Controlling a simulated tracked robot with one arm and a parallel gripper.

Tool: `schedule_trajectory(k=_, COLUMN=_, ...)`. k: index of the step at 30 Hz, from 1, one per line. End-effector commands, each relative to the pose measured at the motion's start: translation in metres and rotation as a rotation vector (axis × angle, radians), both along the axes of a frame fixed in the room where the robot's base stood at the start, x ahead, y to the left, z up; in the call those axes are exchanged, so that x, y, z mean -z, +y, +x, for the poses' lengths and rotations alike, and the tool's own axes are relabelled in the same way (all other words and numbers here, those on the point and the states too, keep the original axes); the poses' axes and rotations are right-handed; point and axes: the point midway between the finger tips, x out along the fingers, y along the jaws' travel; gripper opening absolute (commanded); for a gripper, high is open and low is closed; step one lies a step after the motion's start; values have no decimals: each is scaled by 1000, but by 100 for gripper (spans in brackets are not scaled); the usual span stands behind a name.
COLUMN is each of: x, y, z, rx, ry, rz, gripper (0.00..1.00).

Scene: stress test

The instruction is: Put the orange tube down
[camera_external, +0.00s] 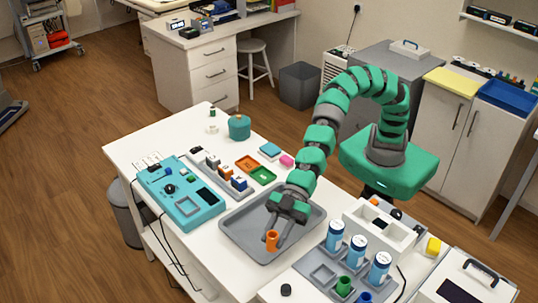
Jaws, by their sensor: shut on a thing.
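The orange tube (272,241) is upright between the fingers of my gripper (277,236). My gripper is shut on it and points down over the front part of a grey tray (238,240). I cannot tell whether the tube's bottom touches the tray or hangs just above it. My green arm reaches in from the right and hides part of the tray's right side.
A rack (322,274) with several blue-white canisters and a green cup (344,286) stands right of the tray. A teal device (187,207) is at left. Small orange and green trays (262,174) lie behind. The grey tray's left part is bare.

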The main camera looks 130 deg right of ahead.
Motion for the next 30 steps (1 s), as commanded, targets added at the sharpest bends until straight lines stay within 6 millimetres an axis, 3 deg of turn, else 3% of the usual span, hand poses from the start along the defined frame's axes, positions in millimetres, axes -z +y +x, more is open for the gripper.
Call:
schedule_trajectory(k=17, x=7, y=-13, z=-36, rx=165, ry=1, rz=-2, gripper=6)
schedule_trajectory(k=23, x=3, y=-27, z=-50, rx=240, ry=1, rz=-5, gripper=6)
schedule_trajectory(k=30, x=-7, y=-64, z=-69, rx=353, ry=-3, rz=-7, gripper=6)
